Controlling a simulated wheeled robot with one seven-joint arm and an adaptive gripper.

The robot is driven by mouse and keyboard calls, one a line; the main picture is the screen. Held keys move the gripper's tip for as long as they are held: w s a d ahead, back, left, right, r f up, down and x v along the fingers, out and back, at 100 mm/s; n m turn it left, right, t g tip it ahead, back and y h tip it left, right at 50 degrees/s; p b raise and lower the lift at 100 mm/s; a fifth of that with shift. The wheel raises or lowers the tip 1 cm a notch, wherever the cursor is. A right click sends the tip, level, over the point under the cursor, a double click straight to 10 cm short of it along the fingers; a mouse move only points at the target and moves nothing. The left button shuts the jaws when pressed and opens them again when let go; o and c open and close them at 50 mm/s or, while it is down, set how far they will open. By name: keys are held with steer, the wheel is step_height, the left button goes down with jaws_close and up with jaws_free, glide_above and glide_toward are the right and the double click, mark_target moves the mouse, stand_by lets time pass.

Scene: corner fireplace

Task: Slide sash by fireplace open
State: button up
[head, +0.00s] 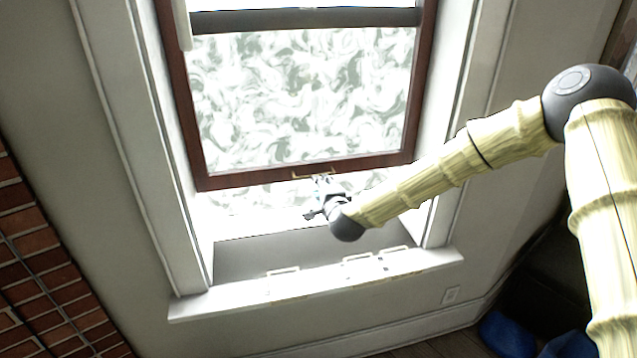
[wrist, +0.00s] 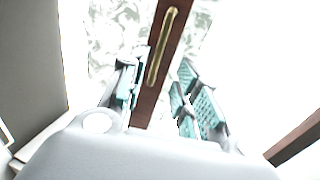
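The window sash (head: 250,177) is a dark red-brown frame around swirl-patterned glass. Its bottom rail is above the sill, with a bright gap below it. A brass handle (head: 313,175) sits on the middle of this rail. My gripper (head: 322,184) is just below and at the handle in the head view. In the wrist view my gripper (wrist: 162,92) has its two teal-padded fingers apart. The rail (wrist: 150,98) and the handle (wrist: 163,45) show between and beyond them. I cannot tell whether either finger touches the handle.
A white sill (head: 220,302) runs under the window, with several small handle-like pieces along it. White casing (head: 120,130) borders the opening. Brick (head: 40,250) is at the lower left. Blue objects (head: 507,335) lie on the floor at the lower right.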

steer(key=shift+v, duration=1.05)
steer(key=s+d+f+n+g, duration=0.3)
steer(key=s+f+n+g, duration=0.1)
steer(key=s+f, duration=1)
steer(key=s+d+f+n+g, duration=0.4)
steer(key=s+f, duration=0.8)
steer(key=f, duration=0.3)
steer(key=s+d+f+n+g+h, duration=0.1)
steer(key=s+d, duration=0.4)
steer(key=s, duration=0.5)
steer(key=s+d+f+n+g+h, duration=0.1)
steer(key=s+d+f+n+g, duration=0.2)
steer(key=s, duration=0.7)
steer(key=s+d+f+n+g+h, duration=0.2)
steer(key=s+d+f+g, duration=0.1)
steer(key=s+d, duration=0.5)
steer(key=s, duration=0.2)
steer(key=shift+s+f, duration=0.25)
steer(key=shift+f, duration=0.05)
